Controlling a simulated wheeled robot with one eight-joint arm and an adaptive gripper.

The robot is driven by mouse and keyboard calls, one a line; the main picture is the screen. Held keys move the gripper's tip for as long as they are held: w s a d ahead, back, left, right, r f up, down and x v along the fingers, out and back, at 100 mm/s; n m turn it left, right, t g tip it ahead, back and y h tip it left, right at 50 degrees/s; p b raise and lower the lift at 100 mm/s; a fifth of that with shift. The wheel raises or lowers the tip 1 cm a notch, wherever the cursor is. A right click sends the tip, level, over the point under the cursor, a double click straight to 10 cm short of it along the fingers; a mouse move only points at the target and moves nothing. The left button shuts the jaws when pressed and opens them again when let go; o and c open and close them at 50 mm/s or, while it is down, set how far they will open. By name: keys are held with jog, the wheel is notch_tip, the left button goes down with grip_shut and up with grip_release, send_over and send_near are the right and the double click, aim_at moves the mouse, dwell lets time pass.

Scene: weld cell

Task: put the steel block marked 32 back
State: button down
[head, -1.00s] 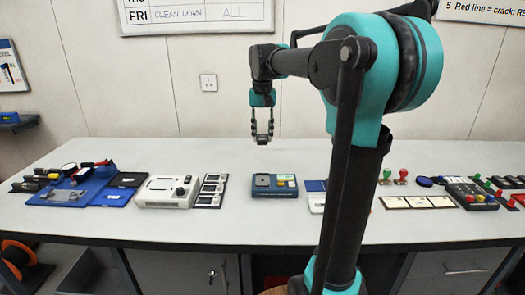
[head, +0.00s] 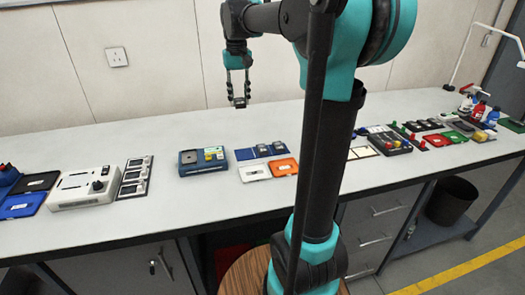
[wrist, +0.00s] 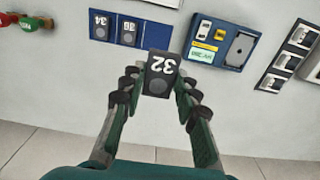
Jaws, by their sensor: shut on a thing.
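The steel block marked 32 (wrist: 161,76) is a dark block with a white number, upside down in the wrist view. My gripper (wrist: 155,90) is shut on it, one finger on each side. In the head view my gripper (head: 239,100) holds the block above the back of the bench, clear of the top. A blue mat (wrist: 166,37) carries blocks marked 34 (wrist: 100,26) and 36 (wrist: 129,32). Its end beside the 36 block looks bare, partly hidden by the held block. The mat also shows in the head view (head: 245,154), right of the blue device.
The blue device (wrist: 230,19) with a green display stands beside the mat. A white tray (head: 254,173) and an orange tray (head: 283,167) lie in front of the mat. A white machine (head: 85,188) stands further left. The bench behind the mat is clear.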

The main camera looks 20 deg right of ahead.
send_over(245, 154)
notch_tip(245, 154, down, 15)
jog(key=shift+f, duration=2.55)
jog(key=shift+f, duration=0.1)
jog(key=c, duration=1.1)
grip_release()
jog(key=shift+c, duration=0.2)
notch_tip(245, 154, up, 12)
